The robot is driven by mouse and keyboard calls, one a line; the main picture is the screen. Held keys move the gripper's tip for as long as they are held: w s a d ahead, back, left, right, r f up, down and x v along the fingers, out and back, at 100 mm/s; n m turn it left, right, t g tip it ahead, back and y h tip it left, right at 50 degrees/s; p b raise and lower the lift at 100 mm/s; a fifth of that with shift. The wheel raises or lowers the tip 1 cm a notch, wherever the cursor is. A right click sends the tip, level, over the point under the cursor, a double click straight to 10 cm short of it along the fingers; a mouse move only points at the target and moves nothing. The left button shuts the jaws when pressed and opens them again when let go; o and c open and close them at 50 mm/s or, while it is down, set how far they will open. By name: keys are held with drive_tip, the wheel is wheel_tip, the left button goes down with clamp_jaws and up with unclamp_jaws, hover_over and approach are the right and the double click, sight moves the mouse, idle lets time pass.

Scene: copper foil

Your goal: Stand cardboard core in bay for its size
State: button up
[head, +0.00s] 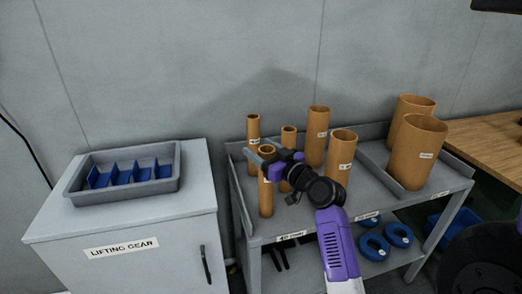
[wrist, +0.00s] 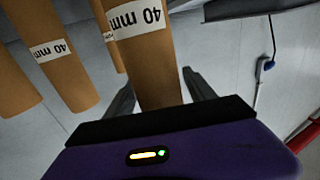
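My gripper (head: 264,154) is at the upper end of the front slim brown cardboard core (head: 267,196), which looks upright on the trolley's left part. In the wrist view this core (wrist: 155,72), labelled 40 mm, appears upside down between my two fingers (wrist: 160,80). They flank it closely; whether both touch it is unclear. Two other slim cores, one at the back left (head: 253,148) and one beside it (head: 288,135), stand behind. Two medium cores (head: 318,148) (head: 342,145) stand in the middle and two wide cores (head: 405,108) (head: 417,160) at the right.
The grey trolley (head: 440,190) has raised edges and a front label reading 40 mm (head: 291,236). Blue rings (head: 373,246) lie on its lower shelf. A grey tray (head: 124,195) with blue dividers sits on the lifting gear cabinet (head: 120,225) at left. A wooden bench (head: 488,140) is at right.

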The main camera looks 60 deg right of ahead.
drive_tip(key=shift+r+p, duration=0.25)
drive_tip(key=shift+p, duration=0.05)
drive_tip(key=b+v, duration=0.3)
drive_tip(key=v, duration=0.9)
drive_tip(key=shift+f, duration=0.15)
drive_tip(key=a+f+g+y, duration=0.1)
drive_tip(key=a+f, duration=0.6)
drive_tip(key=a, duration=0.3)
drive_tip(key=a+f+g+y, duration=0.1)
drive_tip(key=a+f, duration=0.7)
drive_tip(key=a, duration=0.2)
drive_tip(key=s+a+r+n+y, duration=0.1)
drive_tip(key=s+a+n+y, duration=0.4)
drive_tip(key=s+a, duration=0.9)
drive_tip(key=a+y, duration=0.1)
drive_tip(key=a, duration=0.2)
drive_tip(key=shift+r+t, duration=0.2)
drive_tip(key=shift+t, duration=0.2)
